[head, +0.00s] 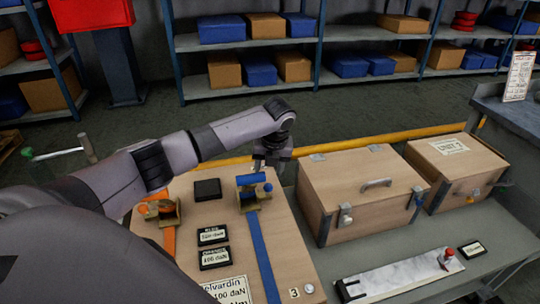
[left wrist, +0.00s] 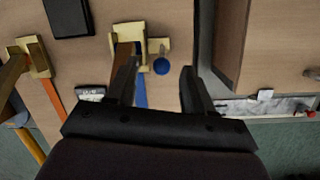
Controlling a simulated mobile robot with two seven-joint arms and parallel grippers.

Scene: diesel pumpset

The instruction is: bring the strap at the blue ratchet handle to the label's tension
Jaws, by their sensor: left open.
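The blue ratchet handle (head: 250,179) sits on a brass ratchet on top of the wooden case, with a blue knob (head: 268,187) at its right. The knob also shows in the left wrist view (left wrist: 161,66). The blue strap (head: 262,250) runs from this ratchet toward the case's near edge. My left gripper (head: 268,164) is open above and just behind the handle; contact cannot be told. In the left wrist view its fingers (left wrist: 160,78) stand either side of the knob. The paper label (head: 228,291) is partly cut off. My right gripper is not in view.
An orange ratchet (head: 160,209) with an orange strap lies left. Two small displays, the upper (head: 212,236) and lower (head: 215,257), have digits too small to read surely. A black square (head: 207,189) lies behind them. Closed wooden boxes (head: 365,195) stand on the right.

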